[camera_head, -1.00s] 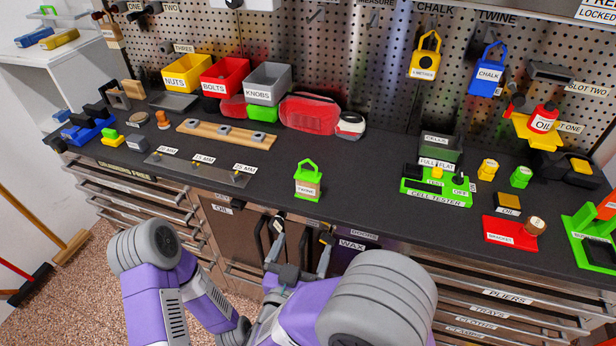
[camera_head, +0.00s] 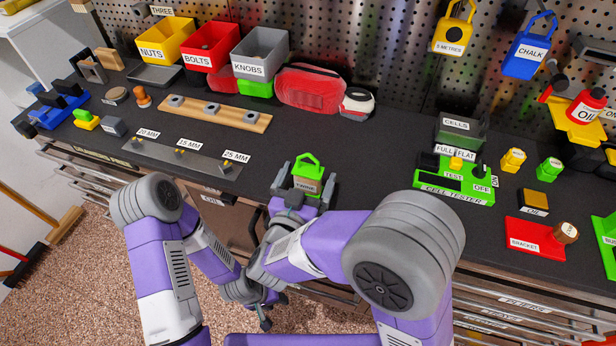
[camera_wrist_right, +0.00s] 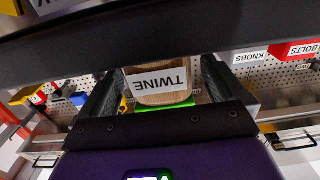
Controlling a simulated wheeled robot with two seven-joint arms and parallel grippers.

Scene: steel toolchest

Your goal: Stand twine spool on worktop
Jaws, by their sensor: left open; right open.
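The twine spool (camera_head: 308,174) stands upright on the dark worktop (camera_head: 385,165), near its front edge. It has a green top with a loop handle, a tan body and a TWINE label facing me. My right gripper (camera_head: 305,182) is open, with one finger on each side of the spool. In the right wrist view the spool (camera_wrist_right: 160,84) sits between the two fingers, its label upside down; a gap shows at least on one side. My left gripper (camera_head: 272,308) is open and empty, low in front of the drawers, above the floor.
A green cell tester (camera_head: 455,183) stands to the right and a steel strip with size labels (camera_head: 180,158) lies to the left. A red pouch (camera_head: 310,88) and the yellow, red and grey bins (camera_head: 260,54) are behind. Bare worktop surrounds the spool.

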